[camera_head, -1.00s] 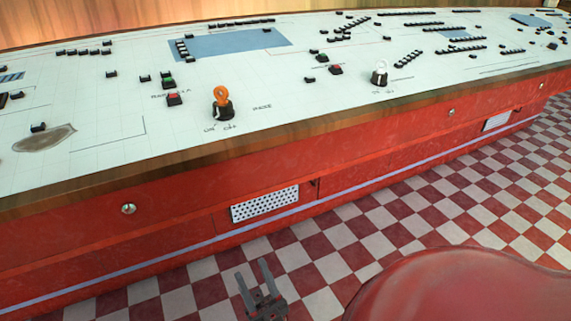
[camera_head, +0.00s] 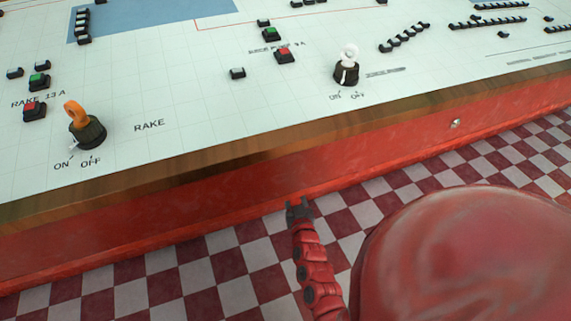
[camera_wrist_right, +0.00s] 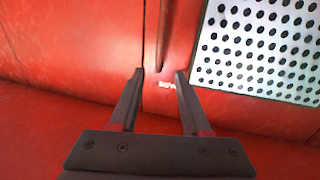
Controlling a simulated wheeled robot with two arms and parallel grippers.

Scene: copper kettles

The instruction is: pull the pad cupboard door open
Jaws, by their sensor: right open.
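The red cupboard door (camera_wrist_right: 182,42) fills much of the right wrist view, bordered by a thin dark seam on its left. A narrow dark red upright handle (camera_wrist_right: 163,35) is on it beside the seam. A small white label (camera_wrist_right: 167,85), too blurred to read surely, sits near the handle's end. The door looks shut. My right gripper (camera_wrist_right: 160,73) is open and empty, its fingertips either side of the handle's line, just short of its end. In the head view my right gripper (camera_head: 297,208) is low against the red console front. My left gripper is not in view.
A white perforated grille (camera_wrist_right: 262,45) is right of the handle. The console top's wooden edge (camera_head: 235,150) overhangs the red front. On top are an orange-handled switch (camera_head: 85,124) and a white-handled switch (camera_head: 347,65). Checkered floor (camera_head: 245,265) lies open in front.

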